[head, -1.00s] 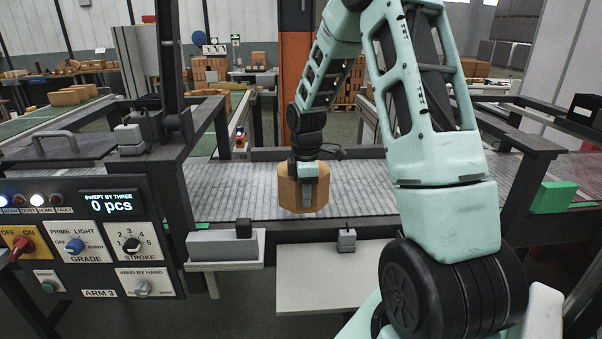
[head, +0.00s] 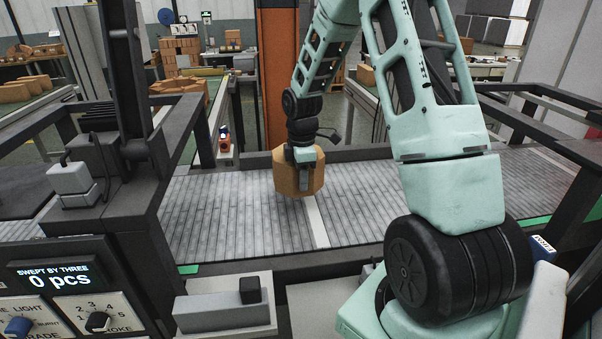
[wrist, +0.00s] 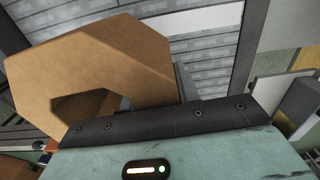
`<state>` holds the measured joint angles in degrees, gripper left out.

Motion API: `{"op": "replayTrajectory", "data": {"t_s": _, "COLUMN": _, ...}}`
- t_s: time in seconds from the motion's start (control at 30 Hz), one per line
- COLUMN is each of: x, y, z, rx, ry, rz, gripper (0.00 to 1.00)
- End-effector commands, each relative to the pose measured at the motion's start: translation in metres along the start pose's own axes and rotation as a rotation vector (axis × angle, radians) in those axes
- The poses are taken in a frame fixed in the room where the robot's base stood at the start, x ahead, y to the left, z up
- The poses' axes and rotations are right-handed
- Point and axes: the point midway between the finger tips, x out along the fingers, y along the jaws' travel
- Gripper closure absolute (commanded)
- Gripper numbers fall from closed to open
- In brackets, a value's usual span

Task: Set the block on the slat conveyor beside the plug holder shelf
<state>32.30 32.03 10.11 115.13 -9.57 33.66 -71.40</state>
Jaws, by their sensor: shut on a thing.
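My gripper (head: 303,176) is shut on a tan, many-sided block (head: 287,177) and points down with it. In the wrist view the block (wrist: 110,65) fills the upper left, with a dark hollow in its near side. The block is over the grey slat conveyor (head: 215,215), toward its far side. It looks held above the slats, but I cannot tell the gap. A pale shelf (head: 225,327) at the near edge of the conveyor carries a grey bar with a small black cube; it may be the plug holder shelf, but I see no label.
A white line (head: 317,222) crosses the slats just right of the block. A dark frame post (head: 125,90) and control panel (head: 60,295) stand at left. Dark rails (head: 560,125) bound the right. An orange column (head: 277,70) rises behind. Slats left of the block are clear.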

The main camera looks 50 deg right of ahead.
Motion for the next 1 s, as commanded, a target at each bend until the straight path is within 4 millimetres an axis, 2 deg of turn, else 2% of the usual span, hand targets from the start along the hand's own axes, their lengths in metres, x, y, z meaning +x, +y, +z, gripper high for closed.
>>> {"op": "replayTrajectory", "data": {"t_s": 0.1, "x": 0.014, "y": 0.001, "z": -0.001, "rx": -0.001, "ry": 0.0, "rz": 0.003, "gripper": 1.0}}
{"op": "replayTrajectory", "data": {"t_s": 0.37, "x": 0.029, "y": 0.001, "z": 0.0, "rx": -0.001, "ry": 0.0, "rz": 0.004, "gripper": 1.0}}
{"op": "replayTrajectory", "data": {"t_s": 0.63, "x": 0.058, "y": 0.001, "z": -0.001, "rx": -0.001, "ry": 0.0, "rz": 0.004, "gripper": 1.0}}
{"op": "replayTrajectory", "data": {"t_s": 1.0, "x": 0.063, "y": 0.002, "z": 0.0, "rx": 0.0, "ry": 0.001, "rz": 0.006, "gripper": 1.0}}
